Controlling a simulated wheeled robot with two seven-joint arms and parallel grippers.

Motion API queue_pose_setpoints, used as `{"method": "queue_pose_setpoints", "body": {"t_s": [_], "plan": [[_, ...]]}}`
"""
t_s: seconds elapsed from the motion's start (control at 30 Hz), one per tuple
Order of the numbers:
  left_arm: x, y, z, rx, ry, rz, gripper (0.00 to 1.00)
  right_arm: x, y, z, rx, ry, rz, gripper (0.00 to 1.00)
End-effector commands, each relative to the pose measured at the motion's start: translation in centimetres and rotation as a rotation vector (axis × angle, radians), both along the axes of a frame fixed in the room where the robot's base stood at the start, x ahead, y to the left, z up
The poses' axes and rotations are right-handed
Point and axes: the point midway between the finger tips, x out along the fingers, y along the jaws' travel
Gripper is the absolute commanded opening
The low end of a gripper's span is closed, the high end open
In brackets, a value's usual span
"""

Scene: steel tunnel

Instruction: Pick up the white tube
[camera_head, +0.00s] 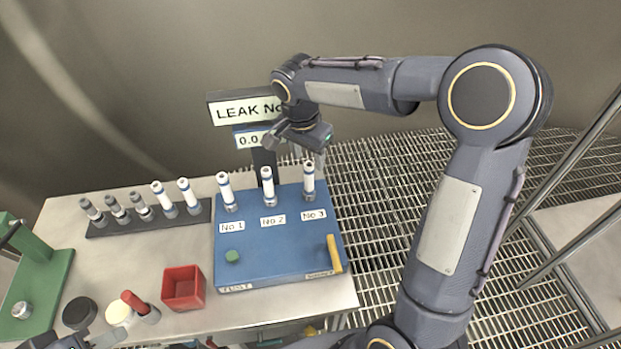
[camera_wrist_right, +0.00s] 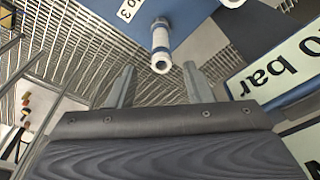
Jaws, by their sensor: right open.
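Several white tubes with dark blue bands stand upright. One is in the No 3 position (camera_head: 309,184) of the blue box (camera_head: 283,255), one at No 2 (camera_head: 267,184) and one at No 1 (camera_head: 226,188). Two more white tubes (camera_head: 164,197) stand in the dark rack (camera_head: 107,229). My right gripper (camera_head: 300,134) is open and empty, above and behind the No 3 tube. In the right wrist view the tube at No 3 (camera_wrist_right: 161,45) lies just beyond the fingertips (camera_wrist_right: 161,78), apart from them. My left gripper (camera_head: 75,342) shows only partly at the bottom left edge; its jaws are unclear.
A LEAK No sign (camera_head: 240,110) and display stand behind the blue box, near the right gripper. A red bin (camera_head: 183,288), yellow handle (camera_head: 334,254) and green stand (camera_head: 35,280) are on or beside the table. Grated floor (camera_head: 385,200) lies right of the table.

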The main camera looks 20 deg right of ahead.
Motion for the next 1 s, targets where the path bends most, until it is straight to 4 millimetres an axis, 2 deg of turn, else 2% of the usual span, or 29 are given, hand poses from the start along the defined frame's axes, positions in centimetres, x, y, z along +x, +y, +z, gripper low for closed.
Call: {"method": "queue_pose_setpoints", "body": {"t_s": [0.3,0.43,0.63,1.0], "plan": [[0.0,0.0,1.0,0.000,0.000,0.000,0.36,0.4,-0.4,-4.4,0.001,0.004,0.001,0.47],[0.0,0.0,1.1,0.000,0.000,0.000,0.36,0.5,-0.5,-5.2,0.002,0.001,0.001,0.47],[0.0,0.0,1.1,0.000,0.000,0.000,0.36,0.5,-0.5,-5.3,0.002,-0.001,0.002,0.47],[0.0,0.0,1.1,0.000,0.000,0.000,0.36,0.5,-0.5,-5.3,0.003,-0.001,0.001,0.00]]}}
